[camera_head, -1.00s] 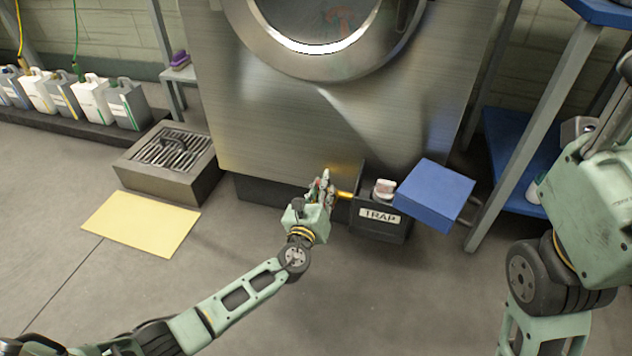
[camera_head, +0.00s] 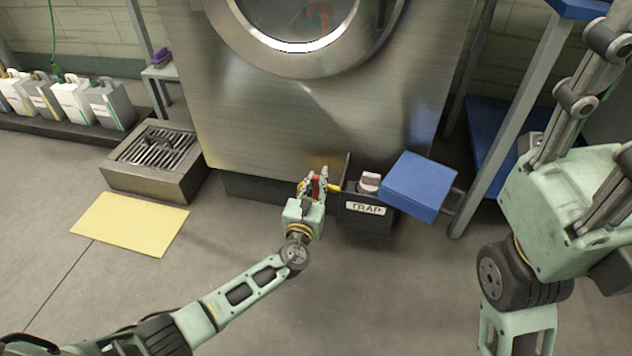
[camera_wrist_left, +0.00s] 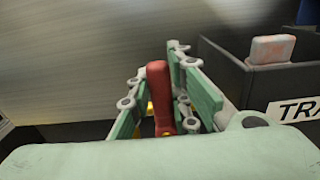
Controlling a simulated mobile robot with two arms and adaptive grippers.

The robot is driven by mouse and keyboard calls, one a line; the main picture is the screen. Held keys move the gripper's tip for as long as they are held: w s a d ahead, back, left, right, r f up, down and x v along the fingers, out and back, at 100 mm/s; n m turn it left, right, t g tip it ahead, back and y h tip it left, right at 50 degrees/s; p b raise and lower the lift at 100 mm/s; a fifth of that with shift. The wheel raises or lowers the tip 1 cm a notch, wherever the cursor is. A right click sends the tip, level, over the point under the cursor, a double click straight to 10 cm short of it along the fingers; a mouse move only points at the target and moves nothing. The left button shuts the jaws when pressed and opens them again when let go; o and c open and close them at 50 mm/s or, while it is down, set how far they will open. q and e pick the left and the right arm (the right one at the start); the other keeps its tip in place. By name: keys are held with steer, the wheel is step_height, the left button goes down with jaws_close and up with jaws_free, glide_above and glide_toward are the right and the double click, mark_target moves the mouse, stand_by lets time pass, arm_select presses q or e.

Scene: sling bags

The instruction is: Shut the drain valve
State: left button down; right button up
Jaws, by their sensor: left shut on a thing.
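The drain valve's red lever handle (camera_wrist_left: 161,97) stands up between the fingers of my left gripper (camera_wrist_left: 163,92) in the left wrist view. In the head view the left gripper (camera_head: 314,187) is shut on this red handle (camera_head: 315,188), low in front of the steel machine. A bit of yellow pipe (camera_head: 334,188) shows just right of the fingers, beside the box marked TRAP. The valve body is mostly hidden by the gripper. My right gripper (camera_head: 605,215) shows in part at the right edge; its fingertips are not clear.
The dark TRAP box (camera_head: 368,217) holds a red-and-white thing (camera_head: 370,181). A grated drain box (camera_head: 150,165) and a yellow mat (camera_head: 130,222) lie left. A blue-shelved rack stands right. Floor in front is clear.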

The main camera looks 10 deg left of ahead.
arm_select(q)
steer(key=shift+f, duration=0.1)
steer(key=c, duration=1.6)
jaws_free()
steer(key=shift+s, duration=0.1)
steer(key=s, duration=1.2)
steer(key=shift+a, duration=0.15)
steer(key=shift+w, duration=0.1)
